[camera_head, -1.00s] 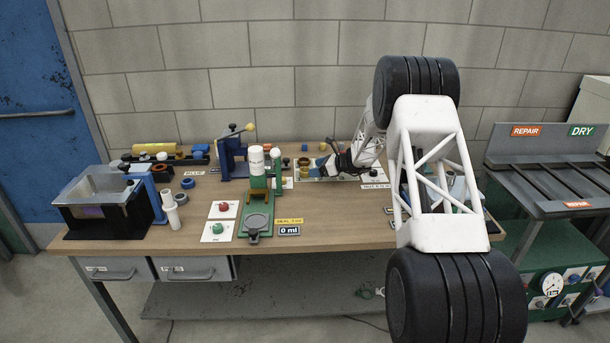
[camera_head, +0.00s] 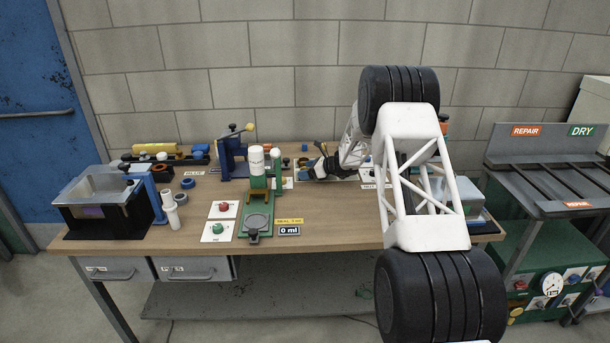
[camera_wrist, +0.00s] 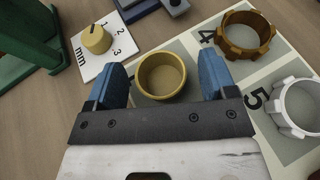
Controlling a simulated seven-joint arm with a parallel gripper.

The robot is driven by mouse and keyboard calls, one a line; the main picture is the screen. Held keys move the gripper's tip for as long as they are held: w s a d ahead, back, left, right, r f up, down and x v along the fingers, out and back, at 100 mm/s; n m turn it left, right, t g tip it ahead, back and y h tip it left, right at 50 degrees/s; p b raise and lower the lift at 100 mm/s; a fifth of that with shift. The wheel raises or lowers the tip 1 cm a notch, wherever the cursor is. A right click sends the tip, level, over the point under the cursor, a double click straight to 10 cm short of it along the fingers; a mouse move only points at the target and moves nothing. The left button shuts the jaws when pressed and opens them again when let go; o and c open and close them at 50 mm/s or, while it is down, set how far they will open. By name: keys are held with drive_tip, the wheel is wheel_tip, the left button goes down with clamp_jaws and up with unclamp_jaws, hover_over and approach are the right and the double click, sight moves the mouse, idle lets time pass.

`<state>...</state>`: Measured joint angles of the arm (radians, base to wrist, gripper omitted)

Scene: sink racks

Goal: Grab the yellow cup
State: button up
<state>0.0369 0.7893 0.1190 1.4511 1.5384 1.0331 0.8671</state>
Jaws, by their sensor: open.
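The yellow cup (camera_wrist: 162,76) shows in the wrist view as a round, open-topped yellow ring-like cup standing on a pale numbered board. My gripper (camera_wrist: 163,80) is open, with one blue finger on the left of the cup and one on the right. Gaps show between the cup and both fingers, the right one wider. I cannot tell how far the fingertips are above the board. In the head view my gripper (camera_head: 314,167) is at the back middle of the workbench, and it largely hides the cup there.
A brown notched ring (camera_wrist: 246,35) and a white notched ring (camera_wrist: 298,106) stand on the board to the right. A yellow knob (camera_wrist: 97,39) on a white card is at upper left, beside a green stand (camera_wrist: 30,40). The workbench (camera_head: 330,230) has bare wood in front.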

drive_tip(key=shift+c, duration=0.4)
drive_tip(key=c, duration=0.9)
drive_tip(key=shift+r, duration=0.1)
drive_tip(key=shift+r, duration=1.7)
drive_tip(key=s, duration=0.5)
drive_tip(key=s+d+r, duration=0.1)
drive_tip(key=s, duration=1)
drive_tip(key=shift+d+r, duration=0.2)
drive_tip(key=shift+d, duration=0.1)
